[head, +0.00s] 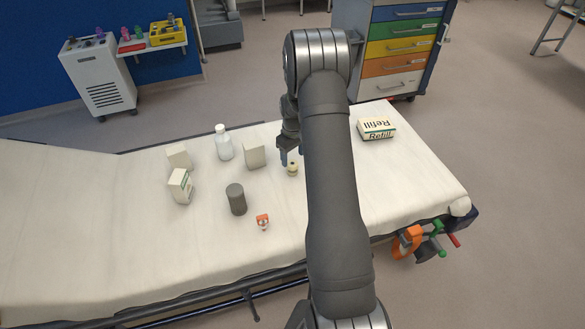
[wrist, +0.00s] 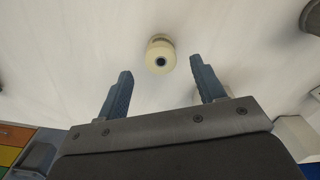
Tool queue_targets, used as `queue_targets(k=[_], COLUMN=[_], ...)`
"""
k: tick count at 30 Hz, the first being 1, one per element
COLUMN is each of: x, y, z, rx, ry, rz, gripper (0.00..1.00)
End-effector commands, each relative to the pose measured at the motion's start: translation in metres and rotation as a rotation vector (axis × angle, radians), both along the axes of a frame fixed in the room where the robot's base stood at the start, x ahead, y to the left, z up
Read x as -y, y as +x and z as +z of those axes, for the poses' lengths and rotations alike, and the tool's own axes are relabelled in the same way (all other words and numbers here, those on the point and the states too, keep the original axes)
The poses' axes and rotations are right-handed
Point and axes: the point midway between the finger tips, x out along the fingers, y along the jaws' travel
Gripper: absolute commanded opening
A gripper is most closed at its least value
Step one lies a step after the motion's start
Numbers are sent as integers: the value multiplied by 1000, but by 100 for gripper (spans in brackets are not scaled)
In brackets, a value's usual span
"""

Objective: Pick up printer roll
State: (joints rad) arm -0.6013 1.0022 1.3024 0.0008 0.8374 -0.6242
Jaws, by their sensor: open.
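The printer roll (head: 292,169) is a small cream roll on the white stretcher sheet, just left of my arm in the head view. In the wrist view the roll (wrist: 161,56) shows a dark, bluish core hole and sits beyond the fingertips, between their lines. My gripper (wrist: 160,78) is open, with its two blue-grey fingers apart and nothing between them. In the head view my gripper (head: 290,158) is partly hidden by my arm, and its visible finger is close to the roll's left side. I cannot tell its exact height.
On the stretcher (head: 90,235) stand a white bottle (head: 223,142), a grey cylinder (head: 236,199), an off-white box (head: 254,155), other small boxes (head: 180,186), and an orange-and-white item (head: 263,222). A Refill box (head: 376,128) lies right of my arm. A drawer cart (head: 395,45) stands behind.

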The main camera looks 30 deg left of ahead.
Motion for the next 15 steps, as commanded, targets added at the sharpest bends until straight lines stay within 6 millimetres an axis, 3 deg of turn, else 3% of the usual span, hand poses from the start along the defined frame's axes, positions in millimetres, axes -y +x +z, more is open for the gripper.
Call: queue_targets(k=[5,15], x=[0,-2], y=[0,0], z=[-8,-53], rx=[-1,-2], ry=[-1,-2], rz=[0,0], gripper=[63,63])
